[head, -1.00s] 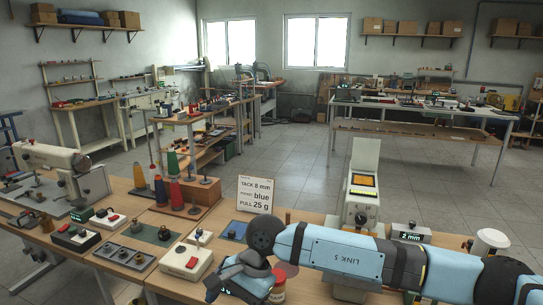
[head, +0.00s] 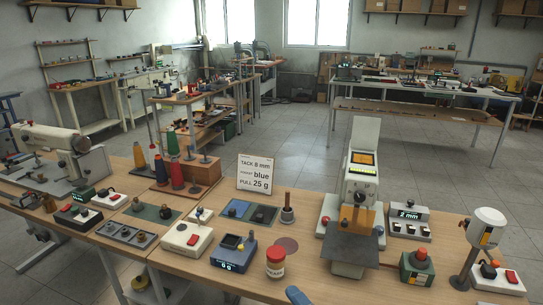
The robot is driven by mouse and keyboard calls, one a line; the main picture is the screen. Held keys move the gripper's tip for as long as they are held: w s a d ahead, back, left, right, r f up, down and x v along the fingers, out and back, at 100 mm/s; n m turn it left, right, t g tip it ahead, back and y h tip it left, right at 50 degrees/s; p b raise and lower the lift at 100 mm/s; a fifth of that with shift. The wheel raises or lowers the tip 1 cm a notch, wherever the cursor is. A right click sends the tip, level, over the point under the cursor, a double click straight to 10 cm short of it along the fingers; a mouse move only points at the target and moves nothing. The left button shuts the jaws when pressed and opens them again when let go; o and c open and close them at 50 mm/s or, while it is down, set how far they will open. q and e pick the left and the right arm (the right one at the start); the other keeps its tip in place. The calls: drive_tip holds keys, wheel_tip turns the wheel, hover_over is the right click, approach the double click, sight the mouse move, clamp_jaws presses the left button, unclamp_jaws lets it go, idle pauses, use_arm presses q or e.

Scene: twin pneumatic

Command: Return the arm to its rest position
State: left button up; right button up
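Neither of my grippers shows in the head view. A small rounded blue piece, likely part of my own arm, pokes up at the bottom edge near the middle; I cannot tell which arm. The bench (head: 205,265) below is no longer covered by the arm. A sign (head: 257,172) on it reads tack 8 mm, blue, pull 25 g. A white machine with an orange screen (head: 361,175) stands upright right of centre.
A sewing machine (head: 50,137) and thread cones (head: 172,140) stand at the left. A box reading 2 mm (head: 408,215), a red-button box (head: 418,267) and a white-headed post (head: 487,228) stand at the right.

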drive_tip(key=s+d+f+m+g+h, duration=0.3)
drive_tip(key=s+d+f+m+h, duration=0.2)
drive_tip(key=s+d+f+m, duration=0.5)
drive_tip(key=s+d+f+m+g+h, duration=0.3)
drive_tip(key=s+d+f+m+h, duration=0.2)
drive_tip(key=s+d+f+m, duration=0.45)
use_arm(q)
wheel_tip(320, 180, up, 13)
drive_tip(key=p, duration=1.4)
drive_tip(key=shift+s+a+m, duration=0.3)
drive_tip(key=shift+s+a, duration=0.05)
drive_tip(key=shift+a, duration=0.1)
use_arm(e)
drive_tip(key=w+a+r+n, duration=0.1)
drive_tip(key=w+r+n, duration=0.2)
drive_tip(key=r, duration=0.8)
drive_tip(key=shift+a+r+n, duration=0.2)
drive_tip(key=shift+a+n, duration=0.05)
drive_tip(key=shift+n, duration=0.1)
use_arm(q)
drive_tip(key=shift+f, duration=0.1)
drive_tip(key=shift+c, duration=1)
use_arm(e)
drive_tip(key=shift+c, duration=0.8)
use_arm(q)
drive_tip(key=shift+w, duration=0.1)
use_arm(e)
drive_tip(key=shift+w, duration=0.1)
